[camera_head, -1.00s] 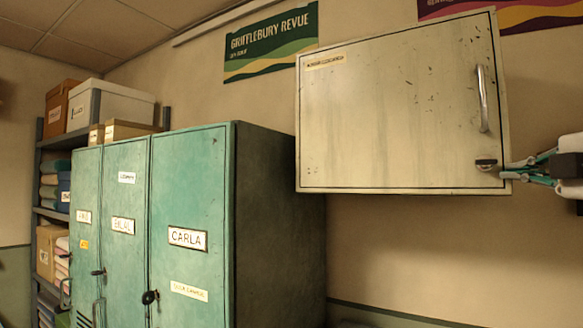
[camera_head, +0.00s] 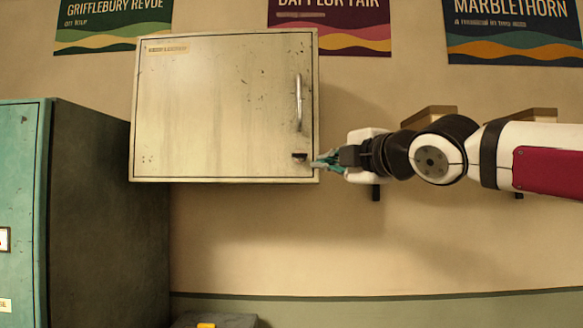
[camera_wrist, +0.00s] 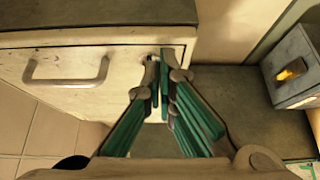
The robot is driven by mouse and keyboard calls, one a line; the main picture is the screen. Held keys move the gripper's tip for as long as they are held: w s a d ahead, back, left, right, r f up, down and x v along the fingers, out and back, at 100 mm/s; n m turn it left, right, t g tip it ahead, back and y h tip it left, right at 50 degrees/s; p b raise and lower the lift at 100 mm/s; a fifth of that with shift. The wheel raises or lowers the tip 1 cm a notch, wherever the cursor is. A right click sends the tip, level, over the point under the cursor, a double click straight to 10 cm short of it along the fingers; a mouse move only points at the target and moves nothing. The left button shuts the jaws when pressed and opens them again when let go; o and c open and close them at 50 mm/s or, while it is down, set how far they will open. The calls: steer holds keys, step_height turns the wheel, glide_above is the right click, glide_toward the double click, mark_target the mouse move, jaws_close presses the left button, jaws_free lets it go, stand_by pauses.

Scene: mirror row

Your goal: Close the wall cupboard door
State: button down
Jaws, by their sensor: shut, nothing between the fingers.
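The wall cupboard (camera_head: 315,110) hangs on the wall, left of my arm in the head view. Its cream door (camera_head: 220,110) appears flush with the frame, with no clear gap showing. A metal handle (camera_head: 299,103) stands upright near the door's right edge, with a small dark latch (camera_head: 300,156) below it. My gripper (camera_head: 318,162) is shut and empty at the door's lower right corner; I cannot tell if it touches. In the wrist view the fingertips (camera_wrist: 158,60) lie over the door's edge, with the handle (camera_wrist: 66,72) to their left.
Green lockers (camera_head: 85,200) stand below and left of the cupboard. Two small wooden shelves or brackets (camera_head: 430,116) are on the wall behind my arm. A grey box with a yellow item (camera_head: 210,322) sits low at the bottom. The wall below the cupboard is clear.

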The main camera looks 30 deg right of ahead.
steer(key=s+d, duration=0.6)
steer(key=s, duration=0.1)
steer(key=shift+s+d+p, duration=0.2)
steer(key=shift+s+p, duration=0.15)
steer(key=shift+p, duration=0.05)
steer(key=shift+a, duration=0.1)
steer(key=s+a+f+m+g, duration=0.3)
steer(key=a+f+m+g, duration=0.35)
steer(key=a+f, duration=0.8)
steer(key=s+a+f+m+g, duration=0.3)
steer(key=a+f+m, duration=0.2)
steer(key=f, duration=0.4)
steer(key=s+a+f+m+g+y, duration=0.1)
steer(key=s+a+f+m+g, duration=0.2)
steer(key=f, duration=0.6)
steer(key=s+a+m, duration=0.1)
steer(key=a+m, duration=0.1)
steer(key=a, duration=0.1)
steer(key=shift+s+a+f+m, duration=0.25)
steer(key=shift+a+m, duration=0.05)
steer(key=shift+m, duration=0.05)
steer(key=c, duration=2.3)
jaws_free()
